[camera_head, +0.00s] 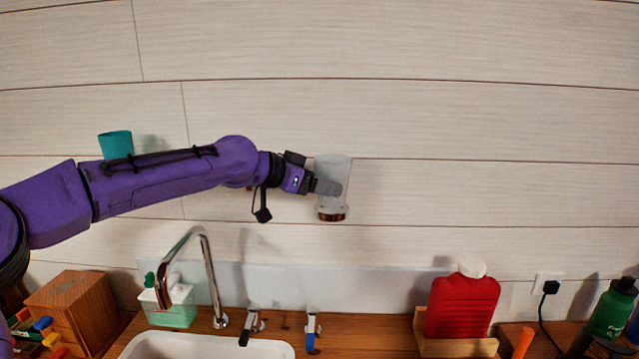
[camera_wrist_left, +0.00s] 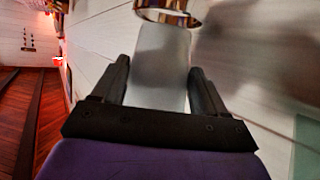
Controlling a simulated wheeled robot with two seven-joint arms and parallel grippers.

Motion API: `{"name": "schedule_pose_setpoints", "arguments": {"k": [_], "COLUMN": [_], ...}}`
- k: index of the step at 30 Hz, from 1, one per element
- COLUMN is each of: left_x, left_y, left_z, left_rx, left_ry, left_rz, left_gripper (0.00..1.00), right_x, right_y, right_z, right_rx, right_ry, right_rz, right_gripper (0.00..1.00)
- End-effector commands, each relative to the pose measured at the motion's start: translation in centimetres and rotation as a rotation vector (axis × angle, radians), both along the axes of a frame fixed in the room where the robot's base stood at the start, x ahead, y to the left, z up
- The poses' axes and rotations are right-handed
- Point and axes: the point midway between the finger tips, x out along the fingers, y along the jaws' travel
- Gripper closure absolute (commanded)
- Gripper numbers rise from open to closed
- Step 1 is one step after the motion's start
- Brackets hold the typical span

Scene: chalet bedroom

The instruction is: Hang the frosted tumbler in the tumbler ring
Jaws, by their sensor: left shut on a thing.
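The frosted tumbler (camera_head: 334,168) is upright near the wall, pale and translucent. My left gripper (camera_head: 328,187) is shut on its side; in the left wrist view the fingers (camera_wrist_left: 157,85) lie on either side of the tumbler (camera_wrist_left: 160,62). The brass tumbler ring (camera_head: 332,216) is at the tumbler's lower end, and it also shows at the top of the left wrist view (camera_wrist_left: 168,16). The tumbler's lower end meets the ring; I cannot tell how deep it sits. My right gripper is out of view.
A teal cup (camera_head: 116,144) shows behind my left arm. Below are a tall curved faucet (camera_head: 209,270), a white basin (camera_head: 205,346), two taps, a green-and-white container (camera_head: 172,305), a wooden box (camera_head: 75,308), a red bottle (camera_head: 463,305) and a green bottle (camera_head: 610,312). The wall right of the tumbler is clear.

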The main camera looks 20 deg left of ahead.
Motion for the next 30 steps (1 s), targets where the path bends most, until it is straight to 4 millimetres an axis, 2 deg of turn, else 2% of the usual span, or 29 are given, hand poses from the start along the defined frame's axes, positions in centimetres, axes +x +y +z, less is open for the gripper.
{"name": "schedule_pose_setpoints", "arguments": {"k": [4, 5, 6, 7, 14, 17, 24, 30], "left_x": [0.0, 0.0, 0.0, 0.0, -0.1, -0.7, -4.8, -7.2], "left_y": [0.0, 0.0, 0.0, 0.0, 0.1, 0.7, 3.8, 5.7], "left_z": [-0.6, -0.5, -0.4, -0.4, -0.5, -0.2, 2.0, 3.4], "left_rx": [-0.001, -0.001, -0.001, -0.001, 0.000, 0.000, -0.003, -0.002], "left_ry": [-0.001, -0.001, -0.001, -0.001, 0.000, -0.002, -0.006, -0.002], "left_rz": [0.000, 0.000, 0.000, 0.000, 0.000, 0.001, 0.001, -0.002], "left_gripper": [0.66, 0.21, 0.08, 0.00, 0.00, 0.00, 0.00, 0.00], "right_x": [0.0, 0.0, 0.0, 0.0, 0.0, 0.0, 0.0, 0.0], "right_y": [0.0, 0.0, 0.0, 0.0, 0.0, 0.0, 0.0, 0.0], "right_z": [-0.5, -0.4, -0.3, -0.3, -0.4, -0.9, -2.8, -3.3], "right_rx": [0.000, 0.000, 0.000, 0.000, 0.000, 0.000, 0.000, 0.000], "right_ry": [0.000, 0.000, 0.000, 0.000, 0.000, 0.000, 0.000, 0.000], "right_rz": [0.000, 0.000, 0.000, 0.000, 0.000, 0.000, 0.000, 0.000], "right_gripper": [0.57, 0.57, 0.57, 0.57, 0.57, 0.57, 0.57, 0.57]}}
